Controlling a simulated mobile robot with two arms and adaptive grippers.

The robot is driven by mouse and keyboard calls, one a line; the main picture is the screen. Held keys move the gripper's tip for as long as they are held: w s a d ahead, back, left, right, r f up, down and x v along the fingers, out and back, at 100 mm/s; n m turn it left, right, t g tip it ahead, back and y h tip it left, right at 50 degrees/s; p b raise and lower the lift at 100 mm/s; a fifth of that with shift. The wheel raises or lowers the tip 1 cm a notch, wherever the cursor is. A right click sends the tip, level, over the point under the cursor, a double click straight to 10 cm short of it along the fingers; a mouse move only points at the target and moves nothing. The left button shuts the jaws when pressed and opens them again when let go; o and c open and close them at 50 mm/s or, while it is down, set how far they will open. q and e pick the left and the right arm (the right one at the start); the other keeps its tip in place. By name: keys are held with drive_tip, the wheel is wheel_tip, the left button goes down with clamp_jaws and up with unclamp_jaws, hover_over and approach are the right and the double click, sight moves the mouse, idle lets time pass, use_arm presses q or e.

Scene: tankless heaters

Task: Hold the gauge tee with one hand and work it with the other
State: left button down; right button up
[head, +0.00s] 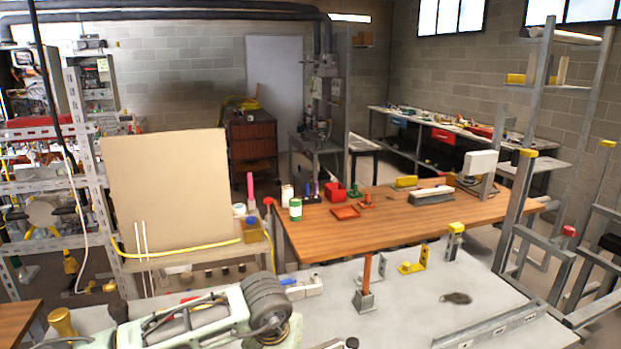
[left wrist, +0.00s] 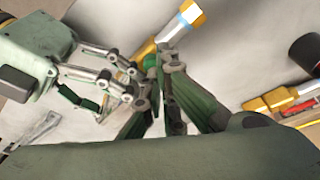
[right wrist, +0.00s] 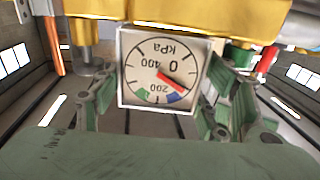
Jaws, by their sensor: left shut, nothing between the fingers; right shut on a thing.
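The gauge tee shows close up in the right wrist view: a square white dial (right wrist: 163,72) marked kPa, upside down, with a red needle, and a brass body (right wrist: 190,12) above it. My right gripper (right wrist: 165,88) is shut on the gauge tee, its green fingers on both sides of the dial. My left gripper (left wrist: 163,68) is shut and empty in the left wrist view. Its fingertips are near a brass piece with a pale band (left wrist: 180,22); I cannot tell whether they touch it. Neither pair of fingertips shows clearly in the head view.
A pale grey bench (head: 405,310) lies in front, with an orange post on a metal foot (head: 365,285) and a yellow bracket (head: 412,266). A wooden table (head: 400,222) stands behind. Yellow pieces (left wrist: 285,97) lie right of my left gripper. Metal racks stand at both sides.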

use_arm(q)
drive_tip(key=shift+f, duration=3)
drive_tip(key=shift+d, duration=0.3)
drive_tip(key=shift+s+d+f, duration=0.1)
drive_tip(key=shift+s+d, duration=0.2)
drive_tip(key=shift+d, duration=0.25)
drive_tip(key=shift+s+d, duration=0.25)
drive_tip(key=shift+d, duration=0.4)
drive_tip(key=shift+s, duration=0.4)
wheel_tip(320, 180, up, 6)
drive_tip(key=shift+w+a, duration=0.25)
drive_tip(key=shift+w, duration=0.15)
